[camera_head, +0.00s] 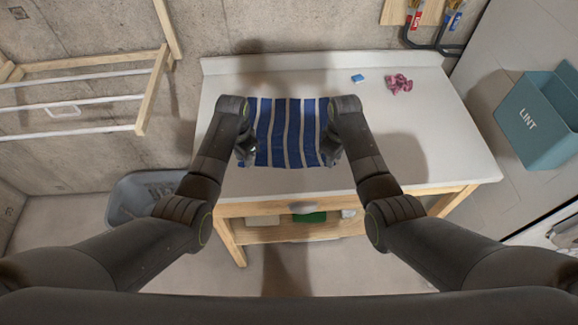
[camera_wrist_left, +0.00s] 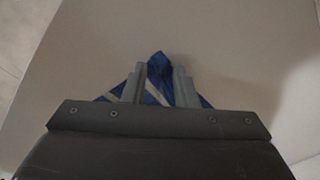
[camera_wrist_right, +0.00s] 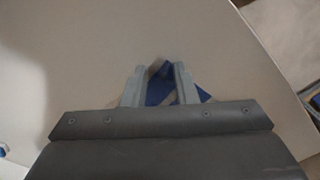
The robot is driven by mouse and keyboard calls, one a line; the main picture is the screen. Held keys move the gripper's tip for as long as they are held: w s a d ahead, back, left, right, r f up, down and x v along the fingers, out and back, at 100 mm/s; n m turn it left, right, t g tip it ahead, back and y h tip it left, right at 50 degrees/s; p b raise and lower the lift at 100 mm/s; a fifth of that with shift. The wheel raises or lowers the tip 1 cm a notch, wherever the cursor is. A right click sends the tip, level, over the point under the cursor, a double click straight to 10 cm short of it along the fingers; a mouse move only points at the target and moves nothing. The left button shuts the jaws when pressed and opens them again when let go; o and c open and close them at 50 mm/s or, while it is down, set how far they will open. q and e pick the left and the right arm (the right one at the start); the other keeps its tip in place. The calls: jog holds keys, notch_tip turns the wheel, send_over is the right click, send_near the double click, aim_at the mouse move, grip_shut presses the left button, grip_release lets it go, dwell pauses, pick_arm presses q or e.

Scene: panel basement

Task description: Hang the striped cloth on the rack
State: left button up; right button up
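The striped cloth (camera_head: 291,130), blue with pale stripes, is spread out over the white-topped table (camera_head: 440,150). My left gripper (camera_head: 246,153) is at its near left corner and my right gripper (camera_head: 331,152) at its near right corner. In the left wrist view a peaked piece of the cloth (camera_wrist_left: 158,66) shows between the finger tips. In the right wrist view cloth (camera_wrist_right: 160,90) also shows between the fingers. A narrow gap shows between each pair of fingers; whether they grip the cloth is unclear. The wooden rack (camera_head: 155,92) with pale rails stands at the upper left.
A small blue block (camera_head: 358,78) and a crumpled pink cloth (camera_head: 399,84) lie at the table's back. A teal LINT bin (camera_head: 540,120) is at the right. A grey basket (camera_head: 128,200) sits on the floor left of the table. The table's right part is clear.

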pick_arm(q)
jog(key=shift+f, duration=0.1)
grip_shut()
pick_arm(e)
jog(key=shift+f, duration=0.1)
grip_shut()
jog(key=shift+s, duration=0.1)
pick_arm(q)
jog(key=shift+r, duration=0.2)
